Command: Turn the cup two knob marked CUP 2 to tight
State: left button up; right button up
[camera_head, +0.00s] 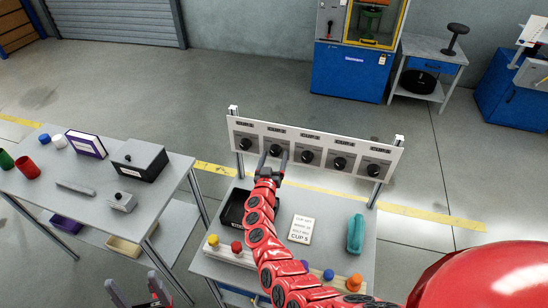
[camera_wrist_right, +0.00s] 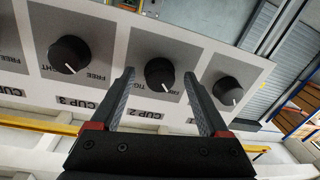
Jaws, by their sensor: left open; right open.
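The CUP 2 knob (camera_wrist_right: 160,74) is a round black knob with a white mark, on a grey plate that appears upside down in the right wrist view. Its mark points to the picture's bottom right, towards the word FREE; TIGHT is printed at its lower left. In the head view it is the second knob (camera_head: 276,149) from the left on the white panel (camera_head: 300,134). My right gripper (camera_head: 274,161) is open, its fingers either side of the knob in the wrist view; I cannot tell if they touch it. My left gripper (camera_head: 138,291) is open and empty at the bottom left.
The CUP 3 knob (camera_wrist_right: 69,54) and another knob (camera_wrist_right: 228,90) flank it closely. The bench (camera_head: 325,255) below the panel holds a card (camera_head: 301,229), a teal case (camera_head: 355,234), a black tray (camera_head: 233,210) and coloured knobs. A side table (camera_head: 60,210) stands left.

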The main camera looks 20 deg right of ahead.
grip_shut()
dwell(0.4)
